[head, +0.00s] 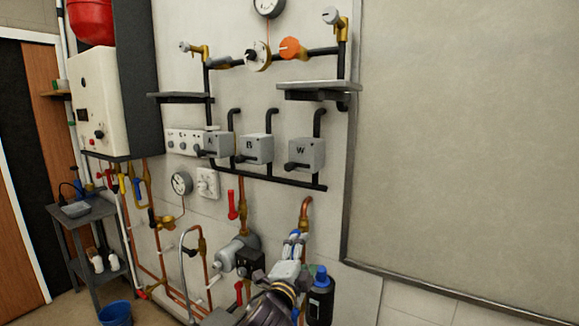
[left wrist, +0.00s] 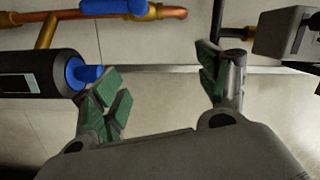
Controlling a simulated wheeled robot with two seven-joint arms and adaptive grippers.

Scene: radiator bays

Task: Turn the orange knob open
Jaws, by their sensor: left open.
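The orange knob (head: 291,48) is on the dark pipe high on the wall, right of a pale round dial (head: 258,56). It does not show in the left wrist view. My left gripper (head: 292,250) is low in the head view, well below the knob and in front of the lower pipes. In the left wrist view my left gripper (left wrist: 160,88) has its green-padded fingers spread wide with nothing between them. My right gripper is in neither view.
Below the knob are a small shelf (head: 318,84) and grey boxes marked B (head: 256,147) and W (head: 306,153). A framed blank panel (head: 460,130) fills the right.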

